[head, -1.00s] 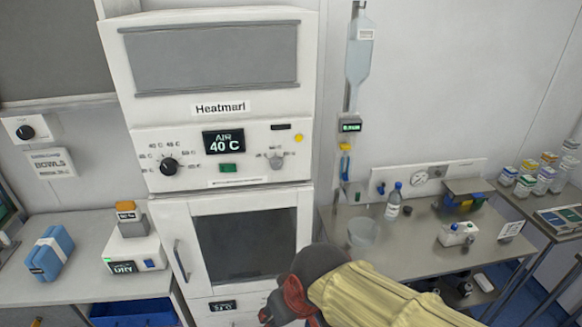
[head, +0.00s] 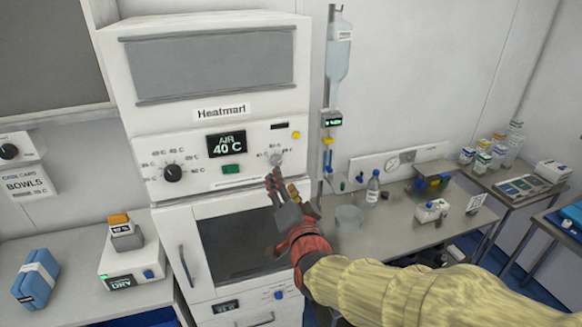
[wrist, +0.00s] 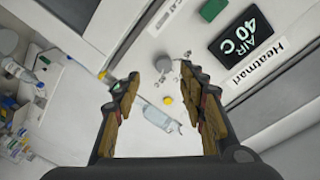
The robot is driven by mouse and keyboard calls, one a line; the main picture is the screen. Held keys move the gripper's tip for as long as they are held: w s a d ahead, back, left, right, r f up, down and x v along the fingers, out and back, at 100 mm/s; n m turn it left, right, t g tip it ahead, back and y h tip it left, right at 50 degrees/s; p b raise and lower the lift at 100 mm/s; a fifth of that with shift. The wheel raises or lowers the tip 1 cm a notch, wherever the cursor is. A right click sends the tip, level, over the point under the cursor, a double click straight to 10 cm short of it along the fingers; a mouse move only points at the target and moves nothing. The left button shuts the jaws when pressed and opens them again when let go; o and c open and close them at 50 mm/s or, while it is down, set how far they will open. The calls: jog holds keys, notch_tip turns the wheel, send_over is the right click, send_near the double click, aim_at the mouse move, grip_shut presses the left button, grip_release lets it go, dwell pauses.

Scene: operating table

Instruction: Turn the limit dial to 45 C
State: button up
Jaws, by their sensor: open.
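The Heatmarl cabinet's control panel (head: 200,172) faces me, and its display (head: 226,144) reads "AIR 40 C". A grey dial (head: 275,159) with small temperature marks is at the panel's right; a black dial (head: 173,173) with temperature marks is at its left. I cannot read which is labelled limit. My gripper (head: 279,182) is open and empty, just below the grey dial in the head view. In the wrist view, the grey dial (wrist: 172,41) lies beyond the open fingers (wrist: 146,80), apart from them. Its exact setting is too small to read.
A green button (head: 231,169) and a yellow button (head: 296,134) are near the grey dial. The cabinet door handle (head: 187,264) sticks out below. A drip bag (head: 338,55) hangs at right, above a bench (head: 400,215) with bottles and a clear bowl (head: 349,218).

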aim_at(277, 163)
jog(key=shift+r+x, duration=0.15)
jog(key=shift+x, duration=1.15)
jog(key=shift+r+x, duration=0.2)
jog(key=shift+x, duration=1.15)
jog(key=shift+r+x, duration=0.15)
jog(key=shift+x, duration=1.15)
jog(key=shift+c, duration=0.3)
grip_shut()
